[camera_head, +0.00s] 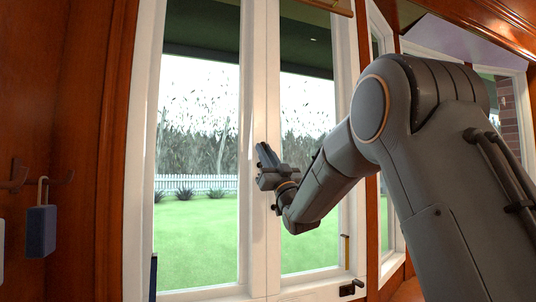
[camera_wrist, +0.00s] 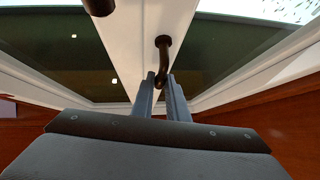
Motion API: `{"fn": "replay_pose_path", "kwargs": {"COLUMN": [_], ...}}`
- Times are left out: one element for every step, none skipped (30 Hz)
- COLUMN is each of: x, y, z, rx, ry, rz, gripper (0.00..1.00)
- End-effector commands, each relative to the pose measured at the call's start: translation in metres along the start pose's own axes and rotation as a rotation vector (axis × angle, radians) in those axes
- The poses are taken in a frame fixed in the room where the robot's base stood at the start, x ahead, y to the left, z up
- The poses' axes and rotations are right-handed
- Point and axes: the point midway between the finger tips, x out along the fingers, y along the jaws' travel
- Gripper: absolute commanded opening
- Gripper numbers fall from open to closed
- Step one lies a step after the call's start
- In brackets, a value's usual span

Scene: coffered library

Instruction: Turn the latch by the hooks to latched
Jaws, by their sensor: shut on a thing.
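The latch (camera_wrist: 163,58) is a dark bent lever on a white window frame, seen in the wrist view. It runs from a round mount down to between my fingers. My gripper (camera_wrist: 163,88) is shut on its lower part; the fingers hide some of it. In the head view my gripper (camera_head: 265,158) is at the white middle post between the two panes, and the latch cannot be made out there. Two dark hooks (camera_head: 63,179) are on the wood wall at the far left. A blue padlock-shaped thing (camera_head: 41,230) hangs there.
A second dark round fitting (camera_wrist: 98,5) shows at the top of the wrist view. A dark fitting (camera_head: 351,287) is low on the right window frame. Tall glass panes (camera_head: 200,130) stand behind my gripper. My arm fills the right side.

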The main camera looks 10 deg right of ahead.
Motion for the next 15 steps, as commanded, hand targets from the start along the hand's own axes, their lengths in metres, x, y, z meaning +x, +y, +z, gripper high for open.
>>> {"fn": "replay_pose_path", "kwargs": {"x": [-0.0005,-0.0005,-0.0005,-0.0005,-0.0005,-0.0005,-0.0005,-0.0006,-0.0007,-0.0007,-0.0007,-0.0006,-0.0006,-0.0005,-0.0005], "y": [-0.001,-0.0009,-0.0009,-0.0008,-0.0008,-0.0007,-0.0006,-0.0001,0.0007,0.001,0.0011,0.0012,0.0012,0.0013,0.0013], "z": [0.0015,0.0015,0.0015,0.0015,0.0014,0.0014,0.0014,0.0012,0.0009,0.0007,0.0006,0.0005,0.0004,0.0003,0.0002], "rx": [0.0,0.0,0.0,0.0,0.0,0.0,0.0,-0.001,-0.001,-0.001,-0.001,-0.001,-0.001,-0.001,-0.001], "ry": [-0.003,-0.003,-0.003,-0.003,-0.003,-0.003,-0.003,-0.003,-0.003,-0.002,-0.002,-0.002,-0.002,-0.002,-0.001], "rz": [-0.002,-0.002,-0.002,-0.002,-0.002,-0.002,-0.002,-0.001,0.0,0.0,0.0,0.0,0.0,0.0,0.001], "gripper": [0.0,0.0,0.0,0.0,0.0,0.2,0.25,0.3,0.33,0.33,0.33,0.33,0.33,0.33,0.33]}}
